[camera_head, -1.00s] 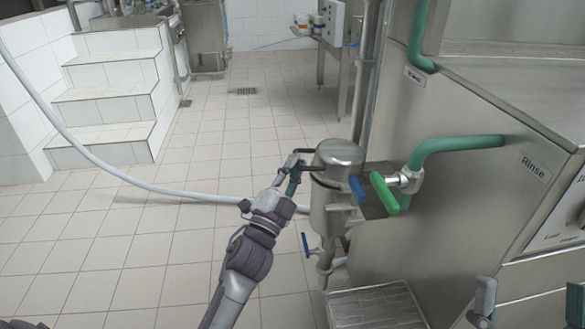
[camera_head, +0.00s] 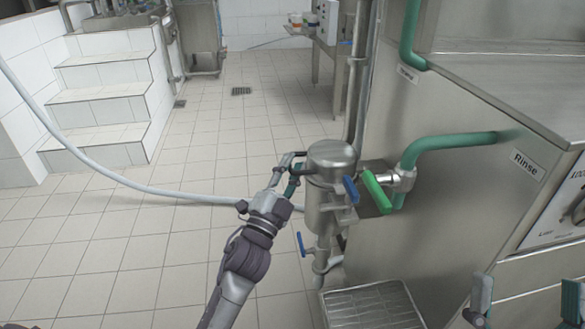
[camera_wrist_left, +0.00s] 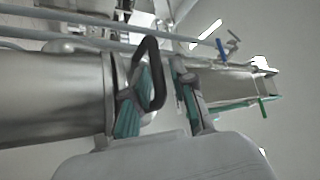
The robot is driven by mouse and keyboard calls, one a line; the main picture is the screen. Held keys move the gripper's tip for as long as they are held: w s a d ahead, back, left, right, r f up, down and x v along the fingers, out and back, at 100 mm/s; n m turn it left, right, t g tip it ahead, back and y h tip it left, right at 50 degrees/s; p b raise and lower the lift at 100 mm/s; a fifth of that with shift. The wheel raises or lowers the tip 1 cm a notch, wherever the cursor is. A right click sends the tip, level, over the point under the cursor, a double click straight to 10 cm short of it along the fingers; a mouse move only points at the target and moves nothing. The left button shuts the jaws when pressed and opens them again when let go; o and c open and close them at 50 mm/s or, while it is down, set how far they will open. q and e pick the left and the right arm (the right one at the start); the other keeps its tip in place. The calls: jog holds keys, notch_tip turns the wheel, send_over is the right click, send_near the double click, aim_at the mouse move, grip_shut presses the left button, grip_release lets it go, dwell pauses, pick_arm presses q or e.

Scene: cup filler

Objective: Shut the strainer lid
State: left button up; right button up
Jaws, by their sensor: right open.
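The strainer (camera_head: 325,208) is an upright steel cylinder beside the machine. Its domed steel lid (camera_head: 332,153) sits over the top of the body, and I cannot tell whether it is fully seated. A black loop handle (camera_wrist_left: 152,72) shows in the left wrist view. My left gripper (camera_head: 290,168) is at the strainer's left side, level with the lid. In the wrist view its teal-padded fingers (camera_wrist_left: 160,105) stand apart, with the loop handle against the left finger. My right gripper (camera_head: 525,305) is open and empty at the bottom right.
A blue lever (camera_head: 350,188) and a green valve handle (camera_head: 377,192) stick out right of the strainer. A green pipe (camera_head: 445,145) runs to the steel machine (camera_head: 460,210). A floor grate (camera_head: 372,305) lies below. A pale hose crosses the open tiled floor at left.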

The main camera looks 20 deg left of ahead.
pick_arm(q)
jog(key=shift+s+a, duration=0.1)
jog(key=v, duration=1.2)
jog(key=shift+f, duration=0.1)
